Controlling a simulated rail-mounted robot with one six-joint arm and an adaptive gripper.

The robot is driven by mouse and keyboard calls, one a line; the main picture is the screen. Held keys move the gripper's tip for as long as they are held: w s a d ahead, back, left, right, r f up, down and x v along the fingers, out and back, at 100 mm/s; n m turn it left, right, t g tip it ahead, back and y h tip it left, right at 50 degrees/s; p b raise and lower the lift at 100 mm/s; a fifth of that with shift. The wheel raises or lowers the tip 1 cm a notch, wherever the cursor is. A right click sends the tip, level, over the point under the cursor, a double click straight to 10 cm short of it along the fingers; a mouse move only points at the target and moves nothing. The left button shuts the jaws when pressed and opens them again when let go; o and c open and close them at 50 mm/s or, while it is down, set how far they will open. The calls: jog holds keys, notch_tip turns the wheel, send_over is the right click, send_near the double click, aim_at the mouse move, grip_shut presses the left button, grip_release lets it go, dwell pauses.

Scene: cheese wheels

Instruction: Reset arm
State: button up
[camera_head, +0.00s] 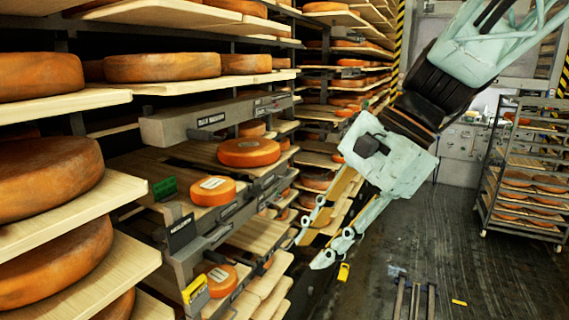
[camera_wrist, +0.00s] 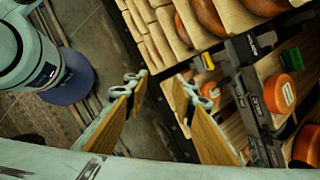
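My gripper (camera_head: 316,238) hangs from the arm at centre right in the head view, over the aisle and just right of the shelf fronts. Its two fingers are spread apart with nothing between them. In the wrist view my gripper (camera_wrist: 154,86) also shows a wide empty gap between the wood-coloured finger pads. An orange cheese wheel (camera_head: 213,190) with a pale label and a larger wheel (camera_head: 248,152) lie on the pulled-out rack boards left of the gripper. The small labelled wheel also shows in the wrist view (camera_wrist: 280,93). The gripper appears apart from the cheeses.
Shelves with several cheese wheels (camera_head: 163,67) fill the left side. Grey labelled rack fronts (camera_head: 215,118) jut toward the aisle. A wheeled cart (camera_head: 525,180) with cheeses stands at the right. The dark floor (camera_head: 450,250) between is mostly open, with small yellow items (camera_head: 459,302).

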jog(key=s+d+f+n+t+h+b, duration=0.2)
jog(key=s+d+n, duration=0.3)
jog(key=s, duration=0.5)
jog(key=s+d+f+n+t+h+b, duration=0.1)
jog(key=s+d+n+h, duration=0.3)
jog(key=s+d, duration=0.5)
jog(key=shift+s+d+f+n+t+b, duration=0.4)
jog(key=shift+d+f+n+b, duration=0.25)
jog(key=shift+n, duration=0.65)
jog(key=shift+a+f, duration=0.1)
jog(key=shift+f, duration=0.05)
